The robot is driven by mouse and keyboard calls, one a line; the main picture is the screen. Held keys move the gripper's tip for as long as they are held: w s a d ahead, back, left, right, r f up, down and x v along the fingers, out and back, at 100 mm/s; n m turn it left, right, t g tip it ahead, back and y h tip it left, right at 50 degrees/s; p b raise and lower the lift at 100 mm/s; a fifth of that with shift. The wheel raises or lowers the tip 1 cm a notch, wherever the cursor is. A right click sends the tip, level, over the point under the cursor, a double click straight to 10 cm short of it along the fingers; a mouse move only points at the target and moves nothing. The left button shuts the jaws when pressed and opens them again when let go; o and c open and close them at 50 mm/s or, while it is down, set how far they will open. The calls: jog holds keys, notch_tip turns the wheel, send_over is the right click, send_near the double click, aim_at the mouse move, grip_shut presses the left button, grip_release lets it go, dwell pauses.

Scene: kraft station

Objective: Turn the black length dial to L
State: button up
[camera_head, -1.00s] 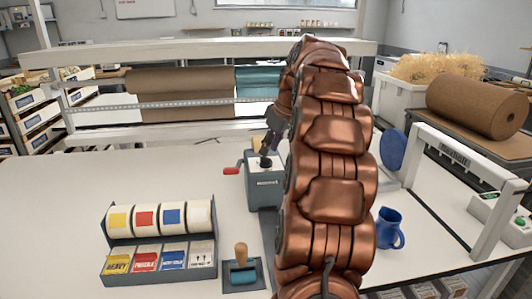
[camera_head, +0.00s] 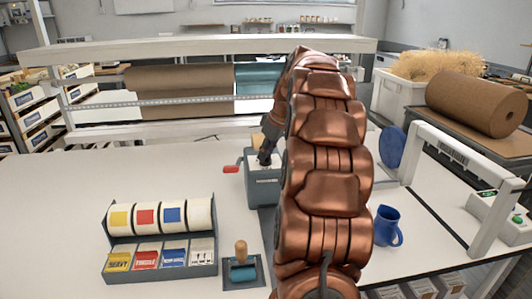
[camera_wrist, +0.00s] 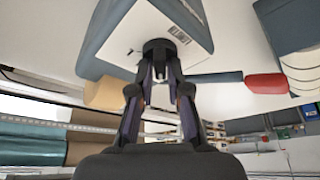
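The black dial (camera_wrist: 158,46) is a small round knob on the pale top face of the grey-blue machine (camera_head: 262,188). In the wrist view the machine (camera_wrist: 195,12) fills the top middle. My gripper (camera_wrist: 159,76) points at the dial, with its two fingers apart and their tips at the dial's near edge. I cannot tell whether they press on it. In the head view my gripper (camera_head: 265,155) is over the machine's top and hides most of the dial. The dial's pointer and letter marks cannot be read.
A red-handled crank (camera_head: 231,169) sticks out from the machine's left side. A label rack (camera_head: 160,268) and a roller with a wooden handle (camera_head: 241,262) stand in front to the left. A blue mug (camera_head: 387,226) is to the right. The table's left part is clear.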

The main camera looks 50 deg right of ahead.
grip_shut()
jog(key=shift+m, duration=0.3)
jog(key=m+h+b, duration=0.1)
jog(key=m+b, duration=0.1)
jog(key=m, duration=0.1)
jog(key=shift+f+m+h+b, duration=0.1)
jog(key=shift+m+h+b, duration=0.2)
jog(key=m+h+b, duration=0.1)
jog(key=m, duration=0.1)
jog(key=m+g, duration=0.1)
jog(key=m, duration=0.1)
jog(key=shift+m+h+b, duration=0.3)
jog(key=shift+h+b, duration=0.05)
jog(key=shift+h, duration=0.05)
jog(key=m+g+h+b, duration=0.1)
jog(key=m, duration=0.3)
jog(key=shift+w+b, duration=0.1)
jog(key=shift+b, duration=0.2)
jog(key=m+g, duration=0.1)
jog(key=m, duration=0.1)
jog(key=m+b, duration=0.1)
jog(key=m, duration=0.2)
jog(key=shift+g+h, duration=0.4)
jog(key=shift+a, duration=0.1)
jog(key=o, duration=0.5)
grip_release()
